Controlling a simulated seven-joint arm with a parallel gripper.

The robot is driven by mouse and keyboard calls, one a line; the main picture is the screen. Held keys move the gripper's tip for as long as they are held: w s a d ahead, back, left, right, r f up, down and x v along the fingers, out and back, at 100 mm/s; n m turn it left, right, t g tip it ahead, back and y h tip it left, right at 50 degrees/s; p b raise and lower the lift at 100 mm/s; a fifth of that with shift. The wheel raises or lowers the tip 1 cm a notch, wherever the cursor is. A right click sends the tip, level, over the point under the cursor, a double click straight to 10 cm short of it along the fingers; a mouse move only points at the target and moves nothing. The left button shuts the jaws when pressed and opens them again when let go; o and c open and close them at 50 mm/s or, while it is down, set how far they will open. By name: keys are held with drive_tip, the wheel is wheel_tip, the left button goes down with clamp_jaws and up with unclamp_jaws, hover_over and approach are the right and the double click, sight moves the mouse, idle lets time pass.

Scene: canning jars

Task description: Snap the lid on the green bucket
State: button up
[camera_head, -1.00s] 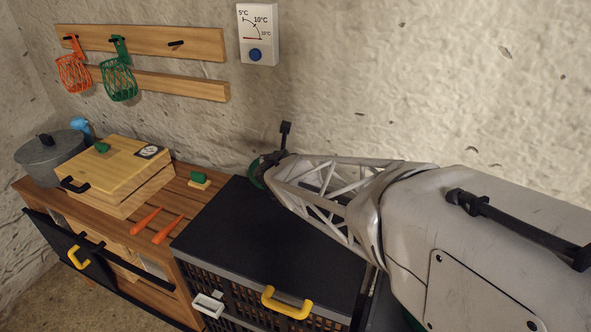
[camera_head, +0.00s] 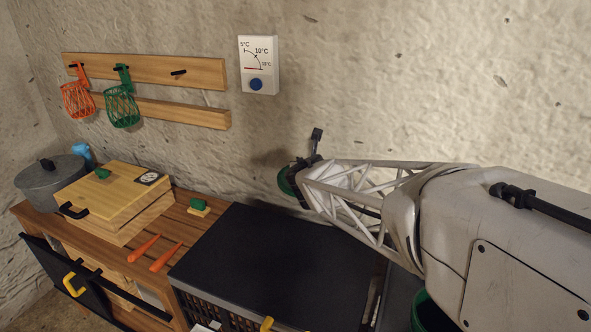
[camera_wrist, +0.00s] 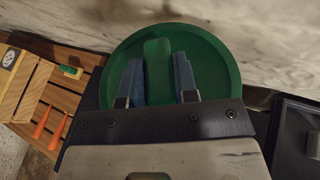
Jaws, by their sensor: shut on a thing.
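The green lid (camera_wrist: 210,65) is a round disc with a raised rim and a handle bar across its middle. My gripper (camera_wrist: 158,80) is shut on that handle bar in the wrist view, with a blue-grey finger on each side. In the head view the lid (camera_head: 285,180) shows as a green edge at the end of my arm, above the black cabinet top near the wall. The green bucket (camera_head: 428,312) is partly visible at the bottom of the head view, right of the black cabinet. My arm hides much of it.
The black cabinet top (camera_head: 255,255) is bare. To its left, a wooden counter holds a wooden box (camera_head: 115,200), a grey pot (camera_head: 50,183), orange utensils (camera_head: 165,257) and a small green-handled block (camera_head: 198,206). A dial (camera_head: 258,65) and two baskets hang on the wall.

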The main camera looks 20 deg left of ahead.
drive_tip(key=s+d+f+m+h, duration=0.1)
drive_tip(key=s+d+m+h, duration=0.2)
drive_tip(key=s+d, duration=0.4)
drive_tip(key=s+d+f+m+g+h, duration=0.1)
drive_tip(key=s+d+m+h, duration=0.3)
drive_tip(key=d, duration=1.6)
drive_tip(key=s+d+f+m+h, duration=0.2)
drive_tip(key=s+d+m+h, duration=0.2)
drive_tip(key=s+d, duration=0.6)
drive_tip(key=d+h, duration=0.1)
drive_tip(key=d, duration=0.2)
drive_tip(key=shift+s+d+f+h, duration=0.2)
drive_tip(key=shift+d+f+h, duration=0.05)
drive_tip(key=shift+d+h, duration=0.1)
drive_tip(key=shift+f, duration=0.15)
drive_tip(key=shift+f, duration=3)
drive_tip(key=shift+f, duration=0.2)
